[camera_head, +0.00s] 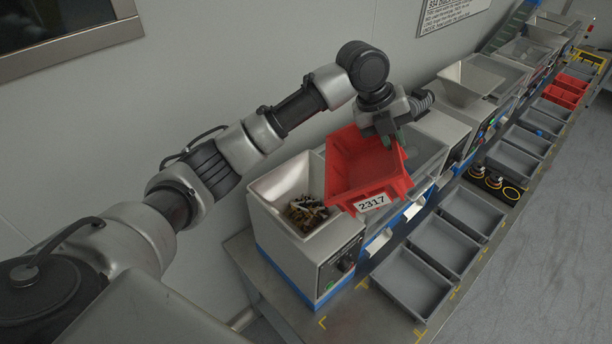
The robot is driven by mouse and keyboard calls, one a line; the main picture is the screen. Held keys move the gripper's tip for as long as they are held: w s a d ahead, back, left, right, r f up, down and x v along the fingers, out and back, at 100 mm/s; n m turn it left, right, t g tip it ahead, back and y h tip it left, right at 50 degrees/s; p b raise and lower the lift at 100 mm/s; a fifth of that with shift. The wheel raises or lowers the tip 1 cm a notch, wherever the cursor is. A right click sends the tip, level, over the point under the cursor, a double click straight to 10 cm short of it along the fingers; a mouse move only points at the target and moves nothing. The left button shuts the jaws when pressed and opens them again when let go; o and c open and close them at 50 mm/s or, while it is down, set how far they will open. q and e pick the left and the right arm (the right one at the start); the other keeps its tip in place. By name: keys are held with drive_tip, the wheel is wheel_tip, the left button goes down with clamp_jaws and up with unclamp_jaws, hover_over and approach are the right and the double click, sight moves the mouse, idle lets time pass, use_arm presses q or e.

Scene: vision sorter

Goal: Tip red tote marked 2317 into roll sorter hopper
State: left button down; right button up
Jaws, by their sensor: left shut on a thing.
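The red tote (362,166) with a white label reading 2317 is held up and tilted beside the hopper. My left gripper (388,135) is shut on the tote's far right rim. The tote's inside faces me and looks empty. The nearest hopper (273,186) is a light metal funnel on a machine with a blue base, just left of the tote. A pile of small brown and dark parts (307,214) lies in it. The tote hides part of the machine behind it. My right gripper is not in view.
Several grey trays (411,282) stand in a row along the bench (240,250) in front of the machines. Other hoppers (468,83) stand farther along. Red totes (566,90) lie at the far right. A wall runs close behind, and open floor is at the right.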

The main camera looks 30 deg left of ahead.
use_arm(q)
drive_tip(key=w+d+f+g+y, duration=0.3)
drive_tip(key=w+d+f+y, duration=0.1)
drive_tip(key=d+f+y, duration=0.2)
drive_tip(key=shift+d+f+b, duration=0.4)
drive_tip(key=shift+d+f, duration=0.35)
drive_tip(key=shift+f, duration=0.1)
drive_tip(key=shift+w, duration=0.1)
drive_tip(key=shift+f, duration=0.1)
